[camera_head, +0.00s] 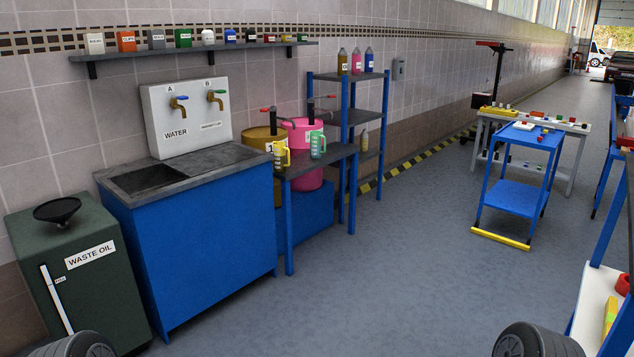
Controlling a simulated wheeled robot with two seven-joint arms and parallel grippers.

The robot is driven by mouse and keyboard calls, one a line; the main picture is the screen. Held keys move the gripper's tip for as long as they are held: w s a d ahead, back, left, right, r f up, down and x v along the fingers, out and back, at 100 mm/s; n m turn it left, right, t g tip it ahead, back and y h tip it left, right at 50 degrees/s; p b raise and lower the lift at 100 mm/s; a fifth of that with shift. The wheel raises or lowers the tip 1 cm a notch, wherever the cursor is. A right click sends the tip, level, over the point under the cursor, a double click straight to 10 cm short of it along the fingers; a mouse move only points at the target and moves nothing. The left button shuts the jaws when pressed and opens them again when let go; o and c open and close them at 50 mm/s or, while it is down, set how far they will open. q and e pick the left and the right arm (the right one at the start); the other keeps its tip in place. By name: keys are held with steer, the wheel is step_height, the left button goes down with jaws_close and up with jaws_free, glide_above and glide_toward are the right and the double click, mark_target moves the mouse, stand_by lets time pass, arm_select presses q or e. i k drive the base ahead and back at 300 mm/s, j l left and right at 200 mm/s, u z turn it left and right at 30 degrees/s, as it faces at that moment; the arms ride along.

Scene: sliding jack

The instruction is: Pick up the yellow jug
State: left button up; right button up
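The yellow jug (281,154) stands upright near the left end of a dark-topped bench with blue legs (334,156). It is in front of an ochre drum, and its handle faces right. A green-teal jug (317,145) stands to its right on the same bench, a short gap apart. Neither of my grippers is in view. Only dark rounded parts of my arms show at the bottom left and bottom right edges, far from the jug.
A blue sink cabinet (200,250) with two taps stands left of the bench. A green waste oil tank (85,270) is further left. An ochre drum (262,137) and pink drum (302,132) stand behind the jugs. A blue cart (516,199) is right; the floor between is clear.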

mark_target(279, 148)
steer(key=i+z, duration=0.1)
steer(key=i, duration=2.2)
steer(key=i+l+u, duration=0.15)
steer(key=i+u, duration=0.25)
steer(key=i, duration=0.2)
steer(key=i+l+u, duration=0.45)
steer(key=i, duration=0.15)
steer(key=i+l+u, duration=0.85)
steer(key=l, duration=0.35)
steer(key=i+j, duration=0.05)
